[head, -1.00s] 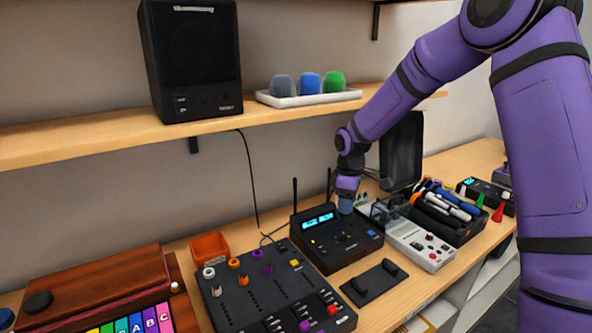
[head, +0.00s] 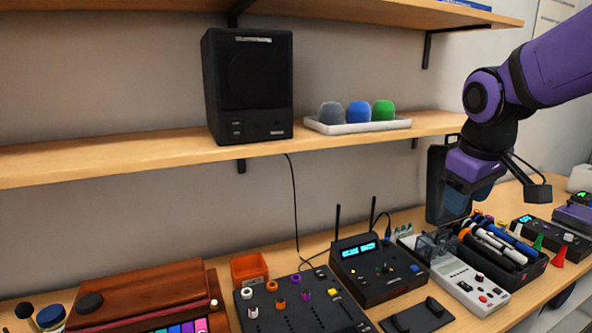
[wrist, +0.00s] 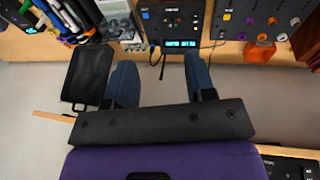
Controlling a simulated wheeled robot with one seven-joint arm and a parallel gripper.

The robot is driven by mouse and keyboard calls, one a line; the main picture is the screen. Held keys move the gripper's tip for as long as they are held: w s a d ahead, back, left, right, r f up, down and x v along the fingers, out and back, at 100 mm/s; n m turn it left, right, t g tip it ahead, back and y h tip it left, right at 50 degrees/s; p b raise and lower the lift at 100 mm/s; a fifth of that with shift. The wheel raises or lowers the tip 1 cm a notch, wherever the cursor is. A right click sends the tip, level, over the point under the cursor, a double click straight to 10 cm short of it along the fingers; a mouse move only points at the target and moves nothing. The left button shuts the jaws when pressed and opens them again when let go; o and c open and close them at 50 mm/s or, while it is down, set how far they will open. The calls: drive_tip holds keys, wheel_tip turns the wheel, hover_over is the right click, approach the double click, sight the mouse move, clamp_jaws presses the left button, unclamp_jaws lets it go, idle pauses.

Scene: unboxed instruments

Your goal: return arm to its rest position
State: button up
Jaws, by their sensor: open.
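My gripper (head: 468,198) is purple with blue fingers. In the head view it hangs raised in front of the upright black case lid (head: 436,185), above the right part of the bench. In the wrist view the two blue fingers (wrist: 160,82) stand apart with nothing between them. My purple arm comes in from the upper right of the head view. The black wireless receiver (head: 372,272) with two antennas and a lit display stands on the bench, left of and below the gripper.
A wooden shelf (head: 150,160) holds a black speaker (head: 248,88) and a white tray (head: 345,128) of microphone foams. On the bench are a mixer (head: 300,312), an orange bin (head: 249,268), a grey-white device (head: 468,285) and a black case of pens and cables (head: 510,268).

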drive_tip(key=s+d+r+m+t+y, duration=0.1)
drive_tip(key=s+m, duration=0.3)
drive_tip(key=s, duration=1.2)
drive_tip(key=shift+d+r+m+t, duration=0.2)
drive_tip(key=shift+r+m+t, duration=0.2)
drive_tip(key=shift+r+t, duration=0.15)
